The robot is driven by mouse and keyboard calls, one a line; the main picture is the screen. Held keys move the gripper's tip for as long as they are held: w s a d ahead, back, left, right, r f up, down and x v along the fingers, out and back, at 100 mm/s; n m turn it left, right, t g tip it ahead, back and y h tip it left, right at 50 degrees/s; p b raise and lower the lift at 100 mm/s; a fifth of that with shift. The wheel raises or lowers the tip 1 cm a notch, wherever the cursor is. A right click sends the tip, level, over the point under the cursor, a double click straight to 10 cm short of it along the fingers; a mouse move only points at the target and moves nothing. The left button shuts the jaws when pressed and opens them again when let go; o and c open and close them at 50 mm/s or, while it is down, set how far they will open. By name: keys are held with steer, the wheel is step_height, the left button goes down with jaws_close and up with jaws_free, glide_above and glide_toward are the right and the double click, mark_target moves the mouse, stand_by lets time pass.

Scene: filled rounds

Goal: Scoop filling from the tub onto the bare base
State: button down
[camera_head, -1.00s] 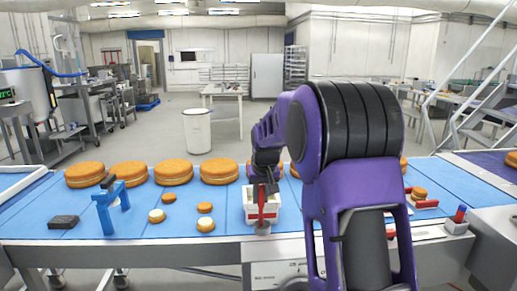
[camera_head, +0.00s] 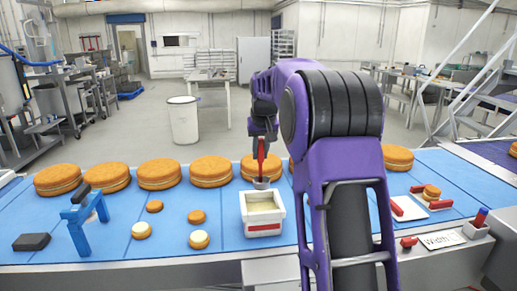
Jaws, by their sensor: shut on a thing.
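My gripper (camera_head: 262,133) is shut on the red handle of a scoop (camera_head: 261,153), which hangs upright. Its grey bowl (camera_head: 261,182) shows at the far rim of the white tub (camera_head: 264,229); I cannot tell whether it holds filling. The tub has a red stripe and pale filling (camera_head: 263,203) inside. To its left, two small rounds have plain brown tops, one nearer (camera_head: 197,216) and one farther (camera_head: 155,206). Two others, a left one (camera_head: 141,230) and a right one (camera_head: 199,239), have white filling on top.
Large filled cakes (camera_head: 159,173) line the back of the blue surface (camera_head: 110,237). A blue stand (camera_head: 82,229) and a black block (camera_head: 31,242) are at the left. At the right are a small sandwich round (camera_head: 431,192), red blocks (camera_head: 418,189) and a "Width" label (camera_head: 441,240).

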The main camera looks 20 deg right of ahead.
mark_target(261, 160)
steer(key=shift+s+f, duration=0.1)
steer(key=shift+f, duration=0.6)
steer(key=shift+f+b, duration=3.5)
steer(key=shift+f, duration=2.3)
steer(key=shift+r, duration=0.15)
steer(key=shift+r+p, duration=3.45)
steer(key=shift+r, duration=1.75)
